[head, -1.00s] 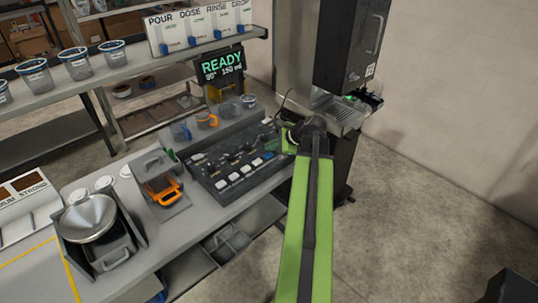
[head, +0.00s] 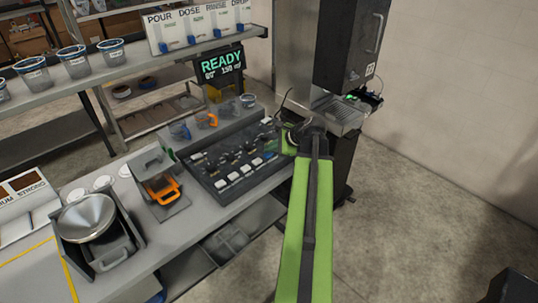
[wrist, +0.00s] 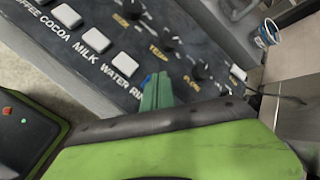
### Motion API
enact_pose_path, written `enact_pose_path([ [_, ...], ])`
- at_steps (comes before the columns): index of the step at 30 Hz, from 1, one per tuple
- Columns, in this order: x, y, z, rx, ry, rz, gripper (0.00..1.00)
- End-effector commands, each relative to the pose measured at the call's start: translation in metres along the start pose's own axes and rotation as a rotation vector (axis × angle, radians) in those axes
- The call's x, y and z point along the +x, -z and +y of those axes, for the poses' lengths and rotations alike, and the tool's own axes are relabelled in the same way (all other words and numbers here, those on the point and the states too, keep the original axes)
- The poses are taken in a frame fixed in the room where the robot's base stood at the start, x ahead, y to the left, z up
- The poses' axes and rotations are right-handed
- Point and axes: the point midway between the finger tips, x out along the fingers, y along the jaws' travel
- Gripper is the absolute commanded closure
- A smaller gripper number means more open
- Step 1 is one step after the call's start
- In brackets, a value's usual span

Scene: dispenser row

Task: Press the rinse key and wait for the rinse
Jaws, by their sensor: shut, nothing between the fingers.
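The dark control panel (head: 232,165) on the bench carries a row of white keys and several knobs. In the wrist view the panel (wrist: 115,15) shows labels for coffee, cocoa, milk, water and a partly covered "RIN". The water key (wrist: 127,65) is clear to see. My gripper (wrist: 155,85) is shut and empty, its green fingers over the spot just beyond the water key. They hide the rinse key, so I cannot tell whether they touch it. In the head view my gripper (head: 290,138) is at the panel's right end. The display (head: 220,64) reads READY.
A black machine (head: 350,45) with a drip tray (head: 342,114) stands right of the panel. A funnel (head: 87,218) and an orange-handled container (head: 163,188) are on the bench to the left. Cups (head: 73,61) line the shelf. The floor at right is mostly clear.

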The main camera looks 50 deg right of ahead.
Motion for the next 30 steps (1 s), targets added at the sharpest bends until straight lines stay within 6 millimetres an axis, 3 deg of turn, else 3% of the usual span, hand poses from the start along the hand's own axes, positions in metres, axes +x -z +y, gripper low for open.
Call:
enact_pose_path([
  [30,0.0066,0.0043,0.0047,-0.001,-0.001,0.0,1.0],
])
